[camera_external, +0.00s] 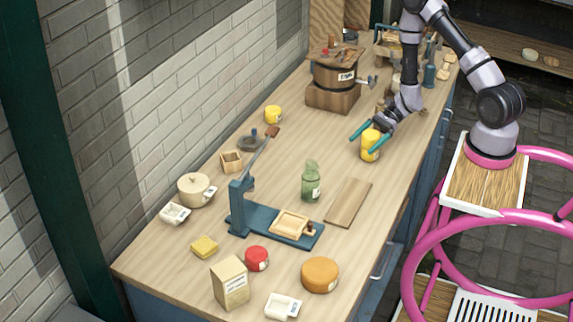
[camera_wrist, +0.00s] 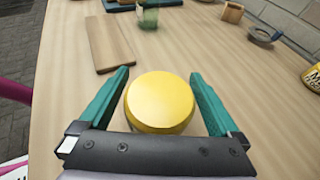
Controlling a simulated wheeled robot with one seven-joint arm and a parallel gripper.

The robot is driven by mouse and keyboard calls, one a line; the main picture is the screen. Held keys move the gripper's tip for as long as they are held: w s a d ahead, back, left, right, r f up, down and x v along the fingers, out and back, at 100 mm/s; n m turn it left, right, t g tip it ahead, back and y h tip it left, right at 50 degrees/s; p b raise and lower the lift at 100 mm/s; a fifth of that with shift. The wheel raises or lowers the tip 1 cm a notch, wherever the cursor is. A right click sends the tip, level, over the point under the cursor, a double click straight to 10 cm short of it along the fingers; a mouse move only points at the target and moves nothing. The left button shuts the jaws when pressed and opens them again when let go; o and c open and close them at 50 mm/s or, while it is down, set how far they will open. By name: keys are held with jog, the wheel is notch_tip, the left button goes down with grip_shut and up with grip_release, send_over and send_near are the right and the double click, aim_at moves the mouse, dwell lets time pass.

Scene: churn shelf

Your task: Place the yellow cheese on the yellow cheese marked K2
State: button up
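A yellow cheese (camera_external: 370,140) with a white label stands on the wooden worktop near its right edge. It looks tall, and I cannot tell whether it is one piece or two stacked. In the wrist view the round top of this yellow cheese (camera_wrist: 160,100) lies between my fingers. My gripper (camera_external: 362,143) is open around its upper part, with a gap on each side; the gripper also shows in the wrist view (camera_wrist: 160,74). Another yellow cheese (camera_external: 273,114) stands apart by the wall, and it is partly visible in the wrist view (camera_wrist: 314,76). The labels are too small to read for K2.
A wooden board (camera_external: 348,202) and a green jar (camera_external: 311,182) stand nearby. A blue press (camera_external: 240,205), a red cheese (camera_external: 256,258) and an orange cheese (camera_external: 320,274) are at the front. A wooden churn (camera_external: 334,78) stands behind. The worktop around the tall cheese is clear.

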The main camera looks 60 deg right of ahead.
jog(key=shift+r, duration=0.1)
jog(key=shift+s+d+r, duration=0.1)
jog(key=shift+d+r, duration=0.05)
jog(key=shift+d, duration=0.05)
jog(key=v, duration=1.2)
jog(key=s+a+r+n+h, duration=0.3)
jog(key=r+n, duration=0.3)
jog(key=r, duration=0.5)
jog(key=s+a+r+n+h, duration=0.3)
jog(key=r+n, duration=0.3)
jog(key=r, duration=0.5)
jog(key=s+a+r+n+t+h, duration=0.1)
jog(key=s+a+r+n+h, duration=0.3)
jog(key=r+n, duration=0.3)
notch_tip(320, 180, up, 5)
jog(key=shift+s, duration=0.8)
